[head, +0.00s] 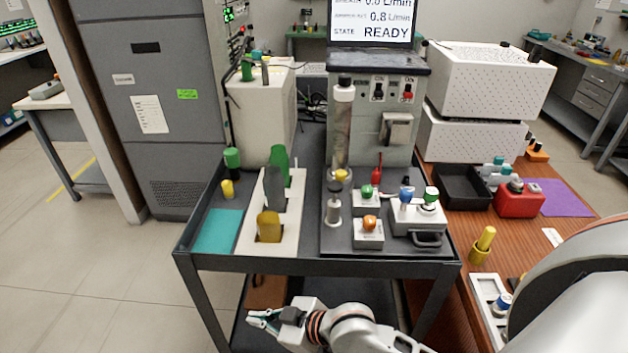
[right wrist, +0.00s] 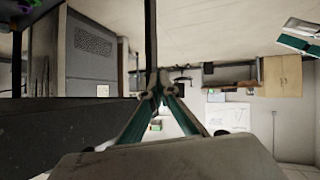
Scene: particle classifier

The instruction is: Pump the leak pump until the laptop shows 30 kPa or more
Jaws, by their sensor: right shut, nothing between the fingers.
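The screen (head: 370,22) stands at the top of the head view. Its visible lines give two flow values in L/min, the lower one 0.8, and STATE READY; its top is cut off and no kPa value shows. A small metal cylinder with a dark knob (head: 334,207) stands upright on the cart; it looks like the leak pump, but I cannot be sure. My right gripper (head: 262,319) is shut and empty in front of the cart, below its top edge in the picture, apart from the cylinder. Its fingertips meet in the right wrist view (right wrist: 160,88). My left gripper is not in view.
The cart's dark top (head: 310,262) also carries a white holder (head: 286,236) with green, grey and yellow pieces. Small boxes with an orange knob (head: 370,222) and a green knob (head: 367,192) stand right of the cylinder. A wooden table (head: 475,285) adjoins at right.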

